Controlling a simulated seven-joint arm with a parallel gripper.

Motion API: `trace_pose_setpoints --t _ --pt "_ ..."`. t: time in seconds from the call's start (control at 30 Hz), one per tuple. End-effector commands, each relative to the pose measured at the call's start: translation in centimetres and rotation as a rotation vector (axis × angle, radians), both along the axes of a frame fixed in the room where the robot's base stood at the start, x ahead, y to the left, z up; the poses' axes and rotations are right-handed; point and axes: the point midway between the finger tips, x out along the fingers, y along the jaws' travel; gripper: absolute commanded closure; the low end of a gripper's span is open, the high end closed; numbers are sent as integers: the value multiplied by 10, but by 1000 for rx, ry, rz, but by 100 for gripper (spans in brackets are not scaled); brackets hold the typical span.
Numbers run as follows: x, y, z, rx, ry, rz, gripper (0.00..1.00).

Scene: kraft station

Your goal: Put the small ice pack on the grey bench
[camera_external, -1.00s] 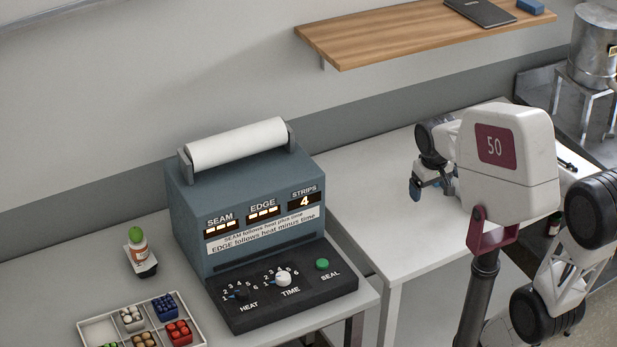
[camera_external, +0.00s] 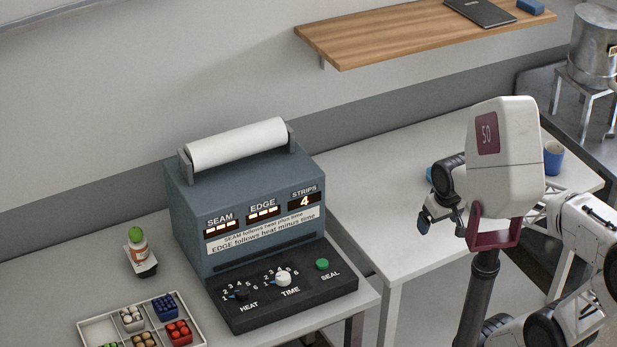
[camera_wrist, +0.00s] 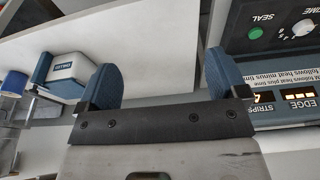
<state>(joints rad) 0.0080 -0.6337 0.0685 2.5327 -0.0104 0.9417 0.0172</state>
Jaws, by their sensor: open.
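My gripper (camera_external: 441,220) is open and empty above the front part of the pale right-hand bench (camera_external: 375,195). Its two blue fingertips stand wide apart in the wrist view (camera_wrist: 161,82). A blue-and-white block with a dark label (camera_wrist: 64,76), which may be the small ice pack, lies left of the fingers on the pale bench, apart from them. The grey bench (camera_external: 60,282) on the left carries the sealing machine.
The sealing machine (camera_external: 250,215) stands between the clear left part and the right bench. A blue cup (camera_external: 553,158) is at far right. A wooden shelf (camera_external: 400,38) hangs above.

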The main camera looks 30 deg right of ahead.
Motion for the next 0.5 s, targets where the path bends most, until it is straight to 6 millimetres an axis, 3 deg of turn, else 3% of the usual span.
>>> trace_pose_setpoints --t 0.27,0.5 --pt "0 0 2 0 -5 -1 8" --pt "3 -1 23 4 -56 -12 8"
